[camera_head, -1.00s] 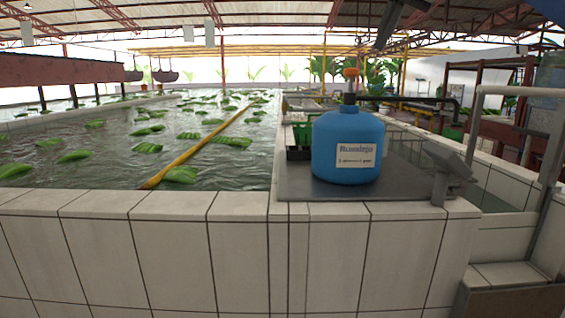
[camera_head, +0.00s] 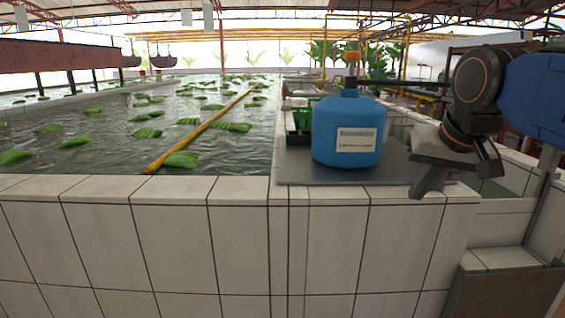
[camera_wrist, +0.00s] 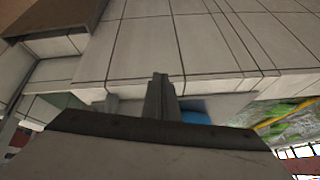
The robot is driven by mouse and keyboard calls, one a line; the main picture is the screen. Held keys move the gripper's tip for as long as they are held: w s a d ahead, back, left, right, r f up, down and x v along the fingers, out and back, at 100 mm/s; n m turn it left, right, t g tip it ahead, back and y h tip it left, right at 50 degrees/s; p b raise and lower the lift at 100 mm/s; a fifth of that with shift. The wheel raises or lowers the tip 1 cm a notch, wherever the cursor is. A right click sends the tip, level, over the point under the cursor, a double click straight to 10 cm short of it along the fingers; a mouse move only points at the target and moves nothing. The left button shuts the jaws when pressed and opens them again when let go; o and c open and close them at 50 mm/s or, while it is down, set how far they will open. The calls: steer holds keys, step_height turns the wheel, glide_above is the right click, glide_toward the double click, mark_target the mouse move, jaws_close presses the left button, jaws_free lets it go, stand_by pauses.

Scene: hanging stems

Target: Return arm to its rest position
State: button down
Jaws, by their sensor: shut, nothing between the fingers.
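My gripper (camera_head: 421,190) hangs at the end of my blue and black arm on the right of the head view. It points down and left, in front of the right end of the grey plate (camera_head: 295,170) in the picture. The fingers are shut with nothing between them. In the wrist view the closed fingers (camera_wrist: 160,88) stick out past the wide dark gripper body, over pale tiles. A blue container (camera_head: 345,115) with an orange top stands upright on the plate, left of my gripper and apart from it. A bit of its blue shows in the wrist view (camera_wrist: 196,117).
A white tiled wall (camera_head: 150,235) runs across the front. Behind it, a water tank (camera_head: 90,150) holds floating green bunches (camera_head: 180,160) and a yellow bar (camera_head: 200,130). A green crate (camera_head: 300,115) is behind the container. A tiled step and metal post stand at the right.

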steer(key=s+f, duration=0.4)
steer(key=f, duration=0.3)
steer(key=s+d+f+n+g, duration=0.1)
steer(key=s+f, duration=0.4)
steer(key=f, duration=0.3)
steer(key=s+f+n, duration=0.1)
steer(key=s+f, duration=0.3)
steer(key=f, duration=0.4)
steer(key=shift+s+d+f, duration=0.2)
steer(key=shift+s+f, duration=0.05)
